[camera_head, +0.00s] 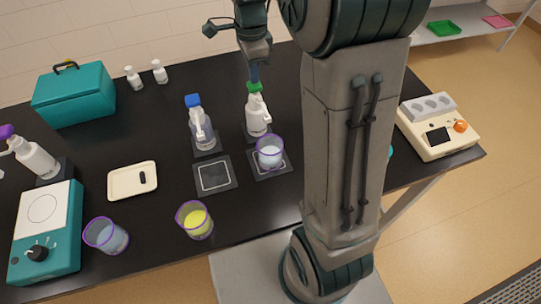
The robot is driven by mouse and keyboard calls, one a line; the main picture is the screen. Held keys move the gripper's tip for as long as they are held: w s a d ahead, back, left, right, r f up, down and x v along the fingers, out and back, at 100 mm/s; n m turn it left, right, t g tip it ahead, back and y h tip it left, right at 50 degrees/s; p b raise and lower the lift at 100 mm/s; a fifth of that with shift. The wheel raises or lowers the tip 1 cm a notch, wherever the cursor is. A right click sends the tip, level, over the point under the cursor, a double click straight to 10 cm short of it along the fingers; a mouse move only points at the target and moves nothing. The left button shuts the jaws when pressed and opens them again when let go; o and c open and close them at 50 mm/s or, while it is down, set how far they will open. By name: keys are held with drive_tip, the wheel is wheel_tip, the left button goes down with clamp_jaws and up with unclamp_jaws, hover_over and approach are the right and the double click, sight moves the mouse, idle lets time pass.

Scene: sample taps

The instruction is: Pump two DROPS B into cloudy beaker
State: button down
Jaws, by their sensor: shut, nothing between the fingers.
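My gripper (254,73) is shut and empty. It points down, its fingertips at or just above the green top of a white pump bottle (258,118); I cannot tell if they touch. A second pump bottle (201,130), with a blue top, stands to its left, and a third, with a purple top (36,158), stands at the far left. No label can be read, so I cannot tell which is DROPS B. A beaker with pale, cloudy-looking liquid (270,153) stands on a square-marked pad (283,167) in front of the green-topped bottle.
An empty marked pad (214,178) lies left of that beaker. A yellow-liquid beaker (195,220), a bluish beaker (106,236), a tray (120,184) and a teal stirrer (60,255) stand nearer. A teal case (75,95) is behind. My arm hides part of the table's right side.

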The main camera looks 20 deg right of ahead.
drive_tip(key=shift+f+b, duration=0.7)
drive_tip(key=shift+f, duration=0.45)
drive_tip(key=shift+r, duration=0.2)
drive_tip(key=shift+r+p, duration=1.2)
drive_tip(key=shift+r, duration=0.15)
drive_tip(key=shift+f, duration=0.2)
